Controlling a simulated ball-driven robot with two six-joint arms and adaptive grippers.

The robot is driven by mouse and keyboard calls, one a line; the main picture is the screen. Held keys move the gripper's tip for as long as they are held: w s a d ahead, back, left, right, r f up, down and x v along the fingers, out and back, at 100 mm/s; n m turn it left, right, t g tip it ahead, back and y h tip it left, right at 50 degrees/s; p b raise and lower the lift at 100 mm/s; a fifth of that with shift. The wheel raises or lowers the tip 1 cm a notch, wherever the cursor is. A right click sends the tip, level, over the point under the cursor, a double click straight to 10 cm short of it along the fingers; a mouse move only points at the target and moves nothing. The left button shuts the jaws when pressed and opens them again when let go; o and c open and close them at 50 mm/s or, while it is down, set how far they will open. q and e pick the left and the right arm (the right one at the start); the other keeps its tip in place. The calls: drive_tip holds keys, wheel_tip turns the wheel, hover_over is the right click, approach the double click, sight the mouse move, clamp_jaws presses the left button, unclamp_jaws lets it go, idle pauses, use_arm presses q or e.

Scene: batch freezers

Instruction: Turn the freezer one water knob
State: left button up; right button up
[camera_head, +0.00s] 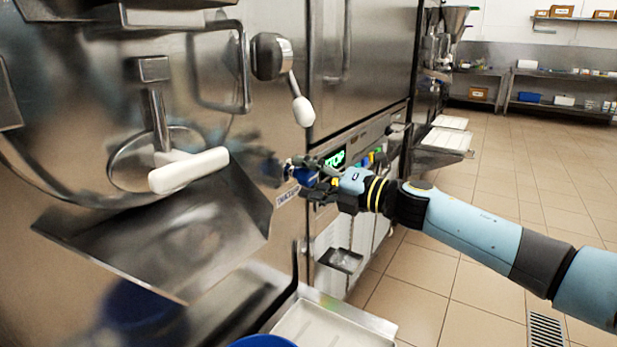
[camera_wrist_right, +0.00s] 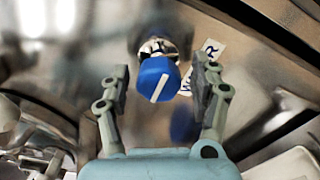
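The blue water knob (camera_wrist_right: 158,80) with a white pointer line sits on the steel freezer front in the right wrist view. In the head view the blue knob (camera_head: 304,175) is partly covered by my right gripper. My right gripper (camera_head: 318,180) reaches in from the right. In the wrist view my right gripper (camera_wrist_right: 160,90) is open, with one finger on each side of the knob and a gap on both sides. A white label with dark letters (camera_wrist_right: 208,52) is beside the knob. My left gripper is not in view.
The steel freezer has a white-handled lever (camera_head: 188,171), a hanging white-tipped handle (camera_head: 303,111) and a sloped chute (camera_head: 165,235) left of my gripper. A tray (camera_head: 330,325) is below. A green display (camera_head: 336,159) is behind the gripper. Tiled floor lies open to the right.

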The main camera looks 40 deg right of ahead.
drive_tip(key=shift+s, duration=0.15)
drive_tip(key=v, duration=1.1)
drive_tip(key=shift+s+d, duration=0.2)
drive_tip(key=shift+s, duration=0.1)
